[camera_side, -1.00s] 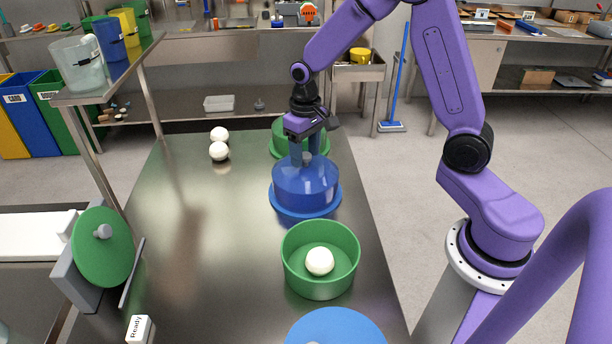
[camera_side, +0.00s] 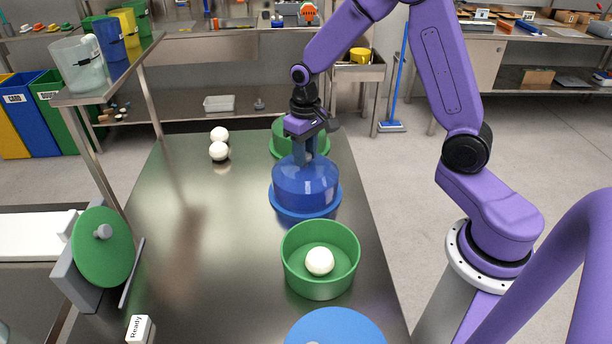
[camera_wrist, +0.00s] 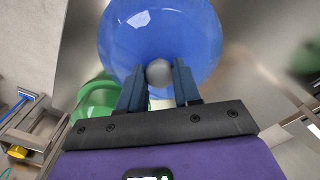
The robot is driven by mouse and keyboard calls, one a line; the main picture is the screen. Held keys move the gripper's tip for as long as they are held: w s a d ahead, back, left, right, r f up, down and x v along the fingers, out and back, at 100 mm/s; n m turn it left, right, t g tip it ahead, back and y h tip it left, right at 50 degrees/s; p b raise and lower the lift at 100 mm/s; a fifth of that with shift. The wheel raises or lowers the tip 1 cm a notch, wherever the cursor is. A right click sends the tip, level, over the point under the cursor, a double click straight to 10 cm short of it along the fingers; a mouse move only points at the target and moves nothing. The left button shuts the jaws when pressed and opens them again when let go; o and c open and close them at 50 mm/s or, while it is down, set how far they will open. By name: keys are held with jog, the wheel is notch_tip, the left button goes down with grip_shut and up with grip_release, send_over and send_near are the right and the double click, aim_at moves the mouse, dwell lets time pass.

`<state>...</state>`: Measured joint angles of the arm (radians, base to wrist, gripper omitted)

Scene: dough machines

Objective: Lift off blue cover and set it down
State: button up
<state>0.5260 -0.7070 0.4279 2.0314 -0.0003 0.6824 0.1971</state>
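The blue cover (camera_side: 305,188) is a round, drum-like shape on a wider blue rim, towards the right side of the metal table. A grey knob (camera_wrist: 159,72) stands on its top. The cover fills the upper middle of the wrist view (camera_wrist: 160,30). My gripper (camera_side: 304,156) points down from above at the cover's top. In the wrist view its two dark fingers (camera_wrist: 159,80) stand on either side of the knob, close against it, and look shut on it. The cover sits level on the table. What lies under it is hidden.
A green bowl (camera_side: 320,285) with a white ball (camera_side: 320,261) stands in front. A blue disc (camera_side: 337,330) lies nearer. A green container (camera_side: 283,143) is behind the cover. Two white balls (camera_side: 219,150) lie back left. The table's middle left (camera_side: 200,240) is clear.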

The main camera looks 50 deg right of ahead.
jog(key=shift+c, duration=0.8)
jog(key=shift+r, duration=3.55)
jog(key=shift+a, duration=0.1)
jog(key=w+a+r, duration=0.2)
jog(key=a+r, duration=0.3)
jog(key=a, duration=0.8)
jog(key=shift+w+a+f, duration=0.65)
jog(key=shift+w+f, duration=1.45)
jog(key=shift+w, duration=0.15)
jog(key=shift+w+a+f, duration=0.6)
jog(key=shift+w+f, duration=1.5)
jog(key=shift+w, duration=0.2)
jog(key=shift+w+a+f, duration=0.65)
jog(key=shift+w+f, duration=1.45)
jog(key=shift+w, duration=0.15)
jog(key=shift+f, duration=0.15)
